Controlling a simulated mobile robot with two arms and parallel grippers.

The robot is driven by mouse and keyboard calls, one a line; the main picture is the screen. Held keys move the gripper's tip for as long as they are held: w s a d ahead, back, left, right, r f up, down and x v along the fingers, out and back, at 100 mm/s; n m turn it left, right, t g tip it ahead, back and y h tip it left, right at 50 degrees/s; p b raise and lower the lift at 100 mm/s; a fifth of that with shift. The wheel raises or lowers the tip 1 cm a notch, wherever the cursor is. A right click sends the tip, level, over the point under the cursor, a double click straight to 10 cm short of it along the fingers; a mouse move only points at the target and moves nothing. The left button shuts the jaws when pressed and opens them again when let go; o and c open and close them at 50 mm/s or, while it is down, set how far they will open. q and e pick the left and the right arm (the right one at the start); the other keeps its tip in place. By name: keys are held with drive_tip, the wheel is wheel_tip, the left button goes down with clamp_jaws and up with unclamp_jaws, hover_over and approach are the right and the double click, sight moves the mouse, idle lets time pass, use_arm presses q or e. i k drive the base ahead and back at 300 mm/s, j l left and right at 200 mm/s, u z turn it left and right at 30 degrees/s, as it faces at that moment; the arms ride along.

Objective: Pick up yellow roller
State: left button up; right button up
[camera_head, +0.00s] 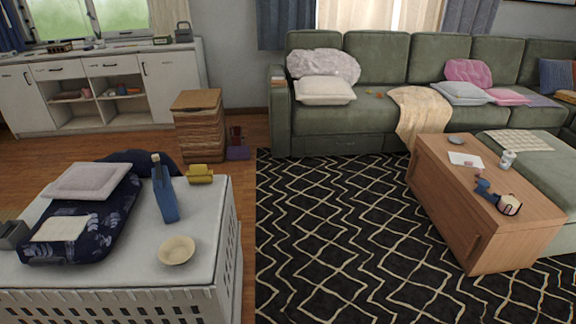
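A small yellow roller-like object (200,173) lies near the far right corner of the white table (215,225) at the lower left. It is right of a blue bottle-shaped thing (165,188). Its fine details are too small to tell. Neither of my grippers shows in the head view.
The table also bears a cream bowl (177,250), a dark patterned cloth (98,232) and a pillow (88,181). A wooden coffee table (520,235) and a green sofa (345,125) are right. The patterned rug (335,235) is clear.

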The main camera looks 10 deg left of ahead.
sight(197, 174)
drive_tip(key=i+l+z, duration=0.75)
drive_tip(key=z, duration=0.15)
drive_tip(key=i+u, duration=0.4)
drive_tip(key=i+l+u, duration=0.25)
drive_tip(key=i+u, duration=0.15)
drive_tip(key=i, duration=0.05)
